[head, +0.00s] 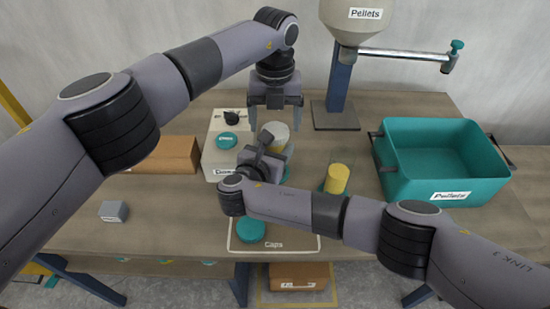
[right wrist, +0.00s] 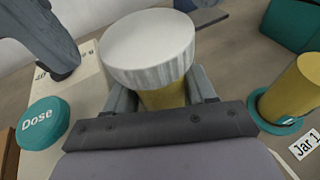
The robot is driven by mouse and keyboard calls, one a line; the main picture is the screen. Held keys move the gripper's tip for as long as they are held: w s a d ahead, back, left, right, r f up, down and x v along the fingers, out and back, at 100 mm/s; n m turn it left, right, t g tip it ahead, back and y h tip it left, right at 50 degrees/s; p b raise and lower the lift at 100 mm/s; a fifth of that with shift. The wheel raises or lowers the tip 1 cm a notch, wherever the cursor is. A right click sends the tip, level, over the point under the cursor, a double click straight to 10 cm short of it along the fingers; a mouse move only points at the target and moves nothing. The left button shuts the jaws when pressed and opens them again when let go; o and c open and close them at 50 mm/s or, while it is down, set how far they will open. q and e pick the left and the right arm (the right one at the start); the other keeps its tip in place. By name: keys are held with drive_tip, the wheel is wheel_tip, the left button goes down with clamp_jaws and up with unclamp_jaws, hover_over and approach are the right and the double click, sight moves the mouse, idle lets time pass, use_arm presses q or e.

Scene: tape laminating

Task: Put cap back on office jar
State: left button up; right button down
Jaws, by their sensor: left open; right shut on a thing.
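A yellow jar (right wrist: 163,97) with a broad white ribbed cap (right wrist: 150,48) on top stands upright between the fingers of my right gripper (right wrist: 163,90), which is shut on its body. In the head view the white cap (head: 278,131) shows above my right wrist, which hides much of the jar. I cannot tell how tightly the cap sits. My left gripper (head: 275,118) is open, fingers down, above and a little behind the capped jar, touching nothing. Part of the left gripper shows at the upper left of the right wrist view.
Another yellow jar (head: 337,178) stands in a teal holder labelled Jar 1. A teal cap (head: 251,231) lies on the Caps mat (head: 300,246). A white box with a teal Dose button (head: 226,141) is left of the grippers.

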use_arm(q)
drive_tip(key=shift+f, duration=1)
drive_tip(key=c, duration=1.1)
drive_tip(key=m, duration=0.3)
drive_tip(key=shift+m, duration=0.4)
drive_tip(key=m, duration=0.4)
drive_tip(key=shift+m, duration=0.4)
drive_tip(key=o, duration=1.2)
